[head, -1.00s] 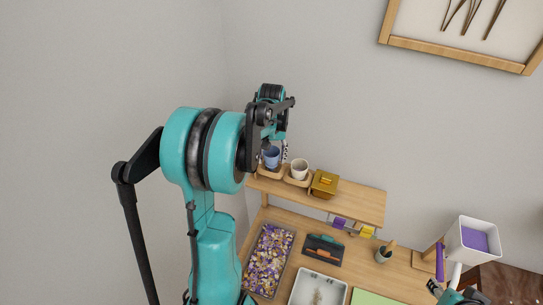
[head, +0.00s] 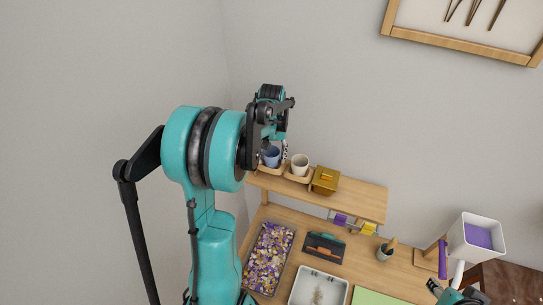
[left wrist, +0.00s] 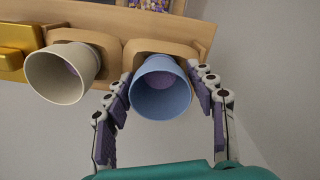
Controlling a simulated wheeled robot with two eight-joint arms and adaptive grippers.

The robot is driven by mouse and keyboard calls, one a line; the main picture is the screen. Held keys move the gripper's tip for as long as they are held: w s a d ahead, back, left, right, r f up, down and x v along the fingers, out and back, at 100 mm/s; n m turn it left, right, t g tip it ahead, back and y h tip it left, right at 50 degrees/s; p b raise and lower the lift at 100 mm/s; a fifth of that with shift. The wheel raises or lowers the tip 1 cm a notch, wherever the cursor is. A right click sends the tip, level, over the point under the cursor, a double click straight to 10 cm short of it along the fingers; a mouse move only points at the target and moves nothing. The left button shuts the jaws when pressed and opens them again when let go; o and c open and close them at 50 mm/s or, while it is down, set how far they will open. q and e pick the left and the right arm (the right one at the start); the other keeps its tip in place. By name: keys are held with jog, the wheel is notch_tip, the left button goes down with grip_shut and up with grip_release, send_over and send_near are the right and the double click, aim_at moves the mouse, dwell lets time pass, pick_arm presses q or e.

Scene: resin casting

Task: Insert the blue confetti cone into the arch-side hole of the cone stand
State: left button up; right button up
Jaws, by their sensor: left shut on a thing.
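The blue confetti cone (head: 271,158) is at the left end of the wooden shelf, at a wooden holder (head: 263,171). In the left wrist view the cone (left wrist: 162,106) shows its open mouth, with something purple inside. My left gripper (head: 277,148) is shut on it, one finger on each side; the left wrist view shows both fingers (left wrist: 158,78). Whether the cone's lower end is still in the holder is hidden. My right gripper (head: 438,289) shows only partly at the lower right edge. I cannot make out for sure which piece is the cone stand.
A cream cone (head: 300,161) stands in a second holder beside the blue one. A gold box (head: 325,180) is right of it. Below are a confetti tray (head: 268,260), a white tray (head: 318,288) and a dark tool holder (head: 325,247). A white container (head: 476,237) stands far right.

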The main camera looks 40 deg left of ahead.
pick_arm(q)
jog(key=shift+f, duration=0.3)
jog(key=o, duration=1.4)
jog(key=shift+r, duration=0.15)
notch_tip(320, 180, up, 12)
jog(key=shift+f, duration=0.1)
jog(key=shift+d, duration=0.1)
